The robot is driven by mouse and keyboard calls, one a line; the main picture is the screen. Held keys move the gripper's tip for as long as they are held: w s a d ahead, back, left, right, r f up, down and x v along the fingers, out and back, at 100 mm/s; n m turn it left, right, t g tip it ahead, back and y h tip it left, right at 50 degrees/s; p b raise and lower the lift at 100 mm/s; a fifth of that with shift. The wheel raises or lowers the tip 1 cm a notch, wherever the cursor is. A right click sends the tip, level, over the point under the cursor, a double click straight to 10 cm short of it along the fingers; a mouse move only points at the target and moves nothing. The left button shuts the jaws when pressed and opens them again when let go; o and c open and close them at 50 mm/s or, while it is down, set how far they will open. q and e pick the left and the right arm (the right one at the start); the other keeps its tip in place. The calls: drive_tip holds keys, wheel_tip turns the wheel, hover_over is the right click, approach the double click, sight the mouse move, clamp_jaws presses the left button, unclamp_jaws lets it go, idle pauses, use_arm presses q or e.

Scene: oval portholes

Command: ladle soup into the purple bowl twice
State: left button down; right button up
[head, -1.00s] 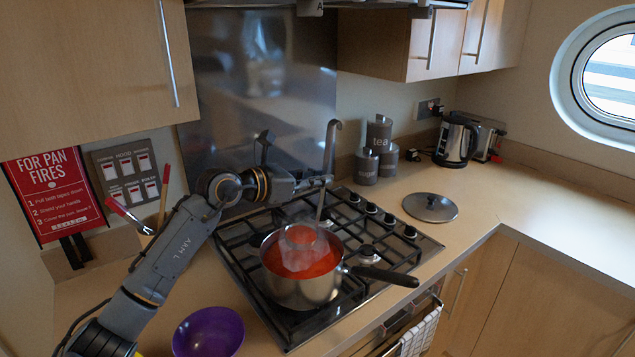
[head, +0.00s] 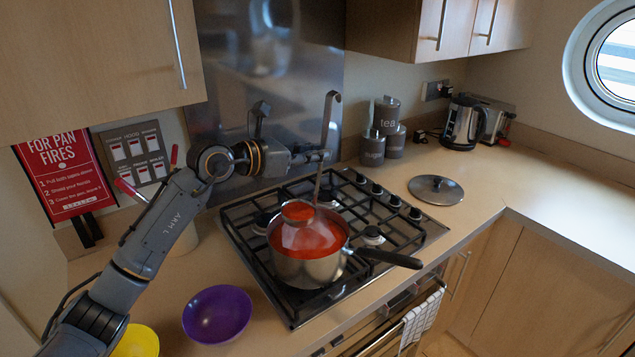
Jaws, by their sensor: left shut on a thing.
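My left gripper (head: 318,157) is shut on the upper handle of a steel ladle (head: 327,125), which stands nearly upright with its hook at the top. The purple bowl (head: 217,314) is on the counter in front of the hob, left of the pot, and looks empty. My right gripper is out of view.
A yellow bowl (head: 137,341) is partly hidden at the lower left. A pot lid (head: 435,189) lies right of the hob (head: 410,237). Canisters (head: 386,128) and a kettle (head: 462,123) stand at the back. The counter on the right is clear.

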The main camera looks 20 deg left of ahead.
use_arm(q)
drive_tip(key=s+a+b, duration=0.6)
drive_tip(key=s+b, duration=0.2)
drive_tip(key=s, duration=0.2)
drive_tip(key=s+a+b, duration=0.6)
drive_tip(key=s+b, duration=0.3)
drive_tip(key=s, duration=0.1)
